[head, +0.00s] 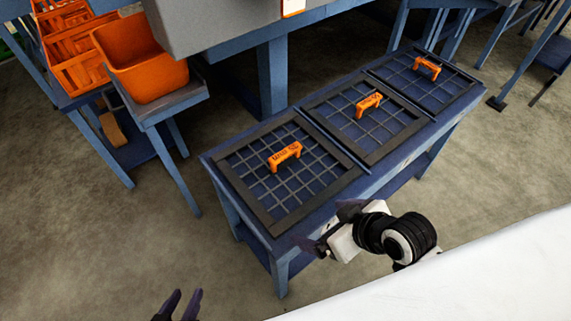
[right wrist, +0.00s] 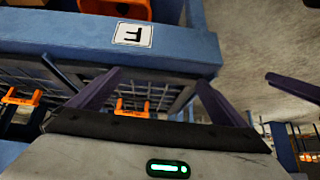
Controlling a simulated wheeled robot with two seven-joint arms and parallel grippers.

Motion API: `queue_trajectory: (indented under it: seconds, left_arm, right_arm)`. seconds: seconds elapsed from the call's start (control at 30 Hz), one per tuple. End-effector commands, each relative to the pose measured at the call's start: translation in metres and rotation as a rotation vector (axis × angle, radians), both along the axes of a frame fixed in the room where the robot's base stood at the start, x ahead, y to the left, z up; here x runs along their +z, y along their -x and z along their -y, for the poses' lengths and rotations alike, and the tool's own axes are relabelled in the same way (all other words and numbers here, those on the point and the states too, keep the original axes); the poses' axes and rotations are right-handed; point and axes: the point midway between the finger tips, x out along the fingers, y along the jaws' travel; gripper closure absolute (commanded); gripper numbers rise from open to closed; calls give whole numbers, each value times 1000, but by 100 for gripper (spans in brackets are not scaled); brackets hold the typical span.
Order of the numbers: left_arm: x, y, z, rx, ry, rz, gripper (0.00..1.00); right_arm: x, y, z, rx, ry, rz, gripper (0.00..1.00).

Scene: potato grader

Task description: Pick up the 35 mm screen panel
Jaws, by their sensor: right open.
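Three dark-framed screen panels with grid mesh and orange handles lie in a row on a blue bench: a near one (head: 236,172), a middle one (head: 338,102) and a far one (head: 396,69). The near handle (head: 285,155) bears dark lettering too small to read, so I cannot tell which panel is 35 mm. My right gripper (head: 332,226) is open and empty by the bench's front edge, beside the near panel. In the right wrist view an orange handle (right wrist: 132,108) shows beyond the open fingers. My left gripper (head: 182,304) is open and empty at the bottom edge, away from the bench.
The blue bench (head: 398,167) has a raised rim. An orange bin (head: 145,60) stands on a blue stand at the left, with orange crates (head: 72,45) behind it. A grey machine (head: 215,22) overhangs the back. A white surface (head: 480,270) fills the bottom right. The left floor is clear.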

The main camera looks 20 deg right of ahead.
Motion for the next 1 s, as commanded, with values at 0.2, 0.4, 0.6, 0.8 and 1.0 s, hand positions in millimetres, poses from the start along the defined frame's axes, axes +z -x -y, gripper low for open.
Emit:
queue_trajectory:
  seconds: [0.2, 0.4, 0.6, 0.8, 1.0]
  left_arm:
    - [2, -3, 1, 0, 1, 7, 69]
    - [2, -2, 1, 0, 2, 5, 69]
    - [0, 1, 1, 0, 2, 1, 69]
    - [-6, 2, 1, -1, 1, -4, 69]
    - [-7, 3, 1, -3, -1, -7, 69]
  right_arm:
    - [4, -49, -7, 38, -73, 181, 3]
    - [15, -95, 1, 20, -129, 373, 3]
    - [23, -123, 15, -19, -152, 493, 3]
    - [13, -151, 6, -25, -155, 505, 3]
    - [6, -166, 0, -23, -154, 503, 3]
